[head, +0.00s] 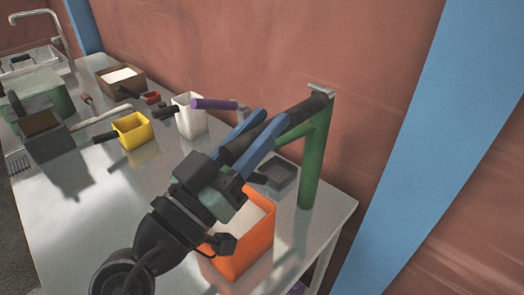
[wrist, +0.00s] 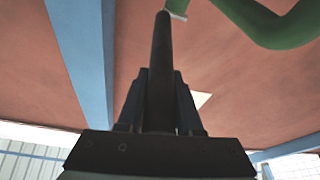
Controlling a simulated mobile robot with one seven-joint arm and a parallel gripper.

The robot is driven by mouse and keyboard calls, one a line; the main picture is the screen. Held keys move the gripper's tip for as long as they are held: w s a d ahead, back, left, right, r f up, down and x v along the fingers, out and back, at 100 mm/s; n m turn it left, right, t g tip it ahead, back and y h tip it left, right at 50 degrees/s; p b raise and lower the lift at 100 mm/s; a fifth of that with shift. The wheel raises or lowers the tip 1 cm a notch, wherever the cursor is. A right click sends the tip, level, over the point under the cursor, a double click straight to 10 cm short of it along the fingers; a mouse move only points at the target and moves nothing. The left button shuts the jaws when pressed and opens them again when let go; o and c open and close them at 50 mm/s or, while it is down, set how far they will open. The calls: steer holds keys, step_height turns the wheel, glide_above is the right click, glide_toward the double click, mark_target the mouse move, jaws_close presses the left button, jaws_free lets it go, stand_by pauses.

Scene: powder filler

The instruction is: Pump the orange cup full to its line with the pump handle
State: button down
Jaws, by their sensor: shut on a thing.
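The orange cup (head: 247,243) stands near the table's right end, below my gripper, which covers part of it. White powder (head: 244,219) shows inside; I cannot see the fill line. A green pump post (head: 313,160) stands behind the cup, to its right, with a green arm sloping left. The black pump handle (head: 306,112) runs from the post's top down between the blue fingers of my gripper (head: 274,116). In the wrist view, my gripper (wrist: 161,72) is shut on the dark handle (wrist: 162,45), a finger on each side. The spout's outlet is hidden.
A white cup (head: 190,118) with a purple handle, a yellow cup (head: 132,130) and a brown box (head: 121,82) of white powder stand on the table's left. A dark tray (head: 277,174) lies beside the post. The front middle of the table is clear.

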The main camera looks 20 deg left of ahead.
step_height(320, 180, down, 3)
steer(key=t+b, duration=0.1)
steer(key=b, duration=0.5)
steer(key=shift+f, duration=0.15)
steer(key=t+b, duration=0.1)
steer(key=b, duration=0.2)
steer(key=shift+f+h+b, duration=0.3)
steer(key=shift+f+b, duration=0.1)
steer(key=shift+b, duration=0.35)
steer(key=c, duration=0.6)
jaws_free()
steer(key=b+v, duration=0.2)
steer(key=v, duration=0.5)
steer(key=shift+s+f, duration=0.15)
steer(key=shift+s, duration=0.05)
